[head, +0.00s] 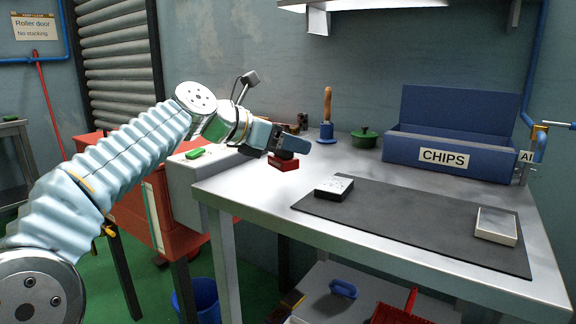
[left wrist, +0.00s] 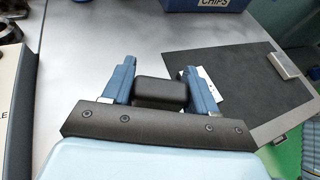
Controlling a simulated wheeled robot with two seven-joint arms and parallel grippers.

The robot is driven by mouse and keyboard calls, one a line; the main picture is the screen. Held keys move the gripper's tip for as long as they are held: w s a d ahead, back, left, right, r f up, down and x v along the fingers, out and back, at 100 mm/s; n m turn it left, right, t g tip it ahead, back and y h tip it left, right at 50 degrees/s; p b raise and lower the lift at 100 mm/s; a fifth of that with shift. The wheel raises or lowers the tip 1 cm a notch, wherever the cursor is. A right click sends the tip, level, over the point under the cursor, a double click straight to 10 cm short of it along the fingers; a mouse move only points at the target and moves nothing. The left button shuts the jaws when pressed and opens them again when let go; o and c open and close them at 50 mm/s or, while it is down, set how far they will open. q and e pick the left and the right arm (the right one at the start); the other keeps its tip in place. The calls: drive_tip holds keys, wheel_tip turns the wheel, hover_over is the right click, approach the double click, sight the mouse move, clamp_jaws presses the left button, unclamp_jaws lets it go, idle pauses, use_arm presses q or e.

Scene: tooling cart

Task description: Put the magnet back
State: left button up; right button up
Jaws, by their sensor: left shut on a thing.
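My left gripper (head: 291,143) is shut on a dark, rounded block, which I take to be the magnet's handle. In the left wrist view this black block (left wrist: 162,92) sits between the two blue fingers. In the head view a red body, which looks like the magnet (head: 284,163), shows just under the fingers, over the left part of the metal bench (head: 240,193). I cannot tell whether its underside touches the bench. My right gripper is not in view.
A dark mat (head: 420,222) bears a black block with a pale top (head: 334,188) and a light block (head: 496,226). Behind stand a wooden-handled blue tool (head: 326,130), a green lidded item (head: 364,139) and a blue CHIPS bin (head: 450,132). Bare bench lies between gripper and mat.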

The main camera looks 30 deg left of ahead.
sight(288, 160)
use_arm(q)
drive_tip(key=shift+w+a+f, duration=0.1)
drive_tip(key=shift+a+f, duration=0.05)
drive_tip(key=shift+f, duration=0.1)
drive_tip(key=shift+w+a+f+b, duration=0.1)
drive_tip(key=shift+f+b, duration=0.35)
drive_tip(key=shift+f, duration=0.45)
drive_tip(key=shift+w+a+f+b, duration=0.1)
drive_tip(key=shift+f+b, duration=0.3)
drive_tip(key=shift+f, duration=0.5)
drive_tip(key=shift+f, duration=0.1)
drive_tip(key=o, duration=1.2)
drive_tip(key=shift+o, duration=0.2)
